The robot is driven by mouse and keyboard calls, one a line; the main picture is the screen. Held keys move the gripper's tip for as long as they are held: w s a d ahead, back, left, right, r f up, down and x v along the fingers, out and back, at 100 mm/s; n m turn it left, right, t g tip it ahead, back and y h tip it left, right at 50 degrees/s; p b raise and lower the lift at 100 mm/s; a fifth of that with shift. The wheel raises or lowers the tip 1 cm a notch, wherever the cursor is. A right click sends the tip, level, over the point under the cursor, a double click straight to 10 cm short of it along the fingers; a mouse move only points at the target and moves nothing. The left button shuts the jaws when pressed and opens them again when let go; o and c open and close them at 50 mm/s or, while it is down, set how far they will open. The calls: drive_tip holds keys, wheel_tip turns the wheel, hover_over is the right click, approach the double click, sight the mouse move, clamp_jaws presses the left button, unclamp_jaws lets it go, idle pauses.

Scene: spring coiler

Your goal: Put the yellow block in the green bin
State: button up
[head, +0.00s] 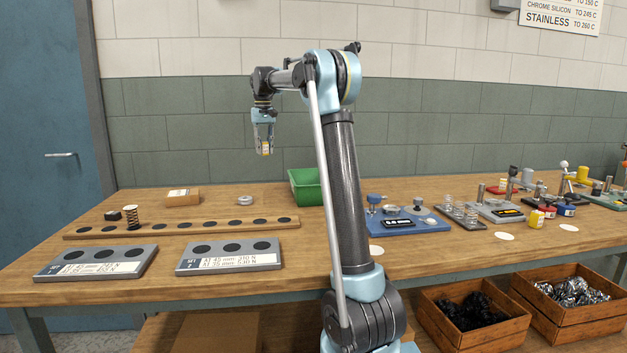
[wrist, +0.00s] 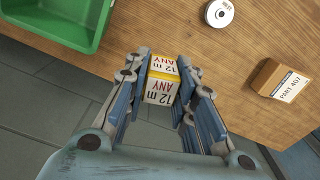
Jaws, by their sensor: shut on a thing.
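My gripper (head: 264,150) is raised above the far part of the table in the head view, pointing down. It is shut on the yellow block (wrist: 162,82), which has white faces printed "12 m ANY". In the wrist view the block sits between the two fingers. The green bin (head: 304,190) stands on the table right of and below my gripper in the head view, partly hidden behind my arm. In the wrist view the bin (wrist: 45,42) is at the upper left, apart from the block. The visible part of its inside is empty.
A cardboard box (head: 182,197) and a small silver ring-shaped thing (head: 244,201) stand left of the bin. A long wooden strip with dark discs (head: 180,228) lies in front. A blue fixture (head: 405,222) is right of my arm. The table edge (wrist: 85,65) crosses the wrist view.

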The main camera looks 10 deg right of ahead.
drive_tip(key=s+d+f+m, duration=0.25)
drive_tip(key=s+d, duration=0.35)
drive_tip(key=d, duration=0.3)
drive_tip(key=s+d+f+m, duration=0.1)
drive_tip(key=s+d+f, duration=0.35)
drive_tip(key=d, duration=0.45)
drive_tip(key=shift+n, duration=0.25)
drive_tip(key=shift+s+f, duration=0.15)
drive_tip(key=shift+f, duration=2.05)
drive_tip(key=shift+s+f, duration=0.15)
drive_tip(key=shift+f, duration=2.05)
drive_tip(key=shift+f, duration=0.1)
drive_tip(key=o, duration=1)
wheel_tip(320, 180, up, 12)
drive_tip(key=shift+r, duration=0.15)
drive_tip(key=shift+s+d, duration=0.1)
